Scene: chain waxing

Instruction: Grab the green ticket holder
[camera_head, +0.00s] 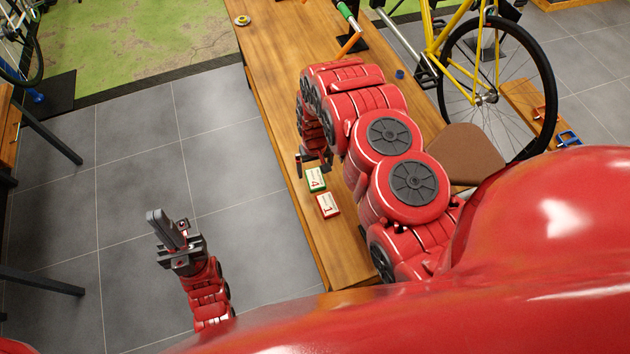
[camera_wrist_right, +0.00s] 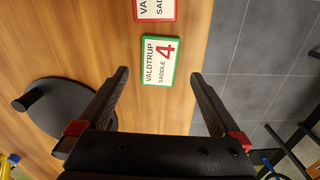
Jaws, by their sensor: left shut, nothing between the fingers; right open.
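The green ticket holder (camera_head: 315,180) lies flat near the left edge of the wooden table (camera_head: 270,70). In the right wrist view the green ticket holder (camera_wrist_right: 160,62) reads "VALDTRUP SADDLE 4" and sits ahead of the fingertips, roughly centred between them. My right gripper (camera_wrist_right: 160,82) is open and empty above the table; in the head view my right gripper (camera_head: 312,165) is just beyond the green holder, partly hidden by its arm. My left gripper (camera_head: 160,218) is shut and empty over the grey floor, left of the table.
A red ticket holder (camera_head: 327,205) lies close to the green one, towards me. A black round stand (camera_wrist_right: 65,108) is on the table beside the right gripper's finger. A yellow bicycle (camera_head: 480,60) stands right of the table. A brown seat-like object (camera_head: 465,152) is near my right arm.

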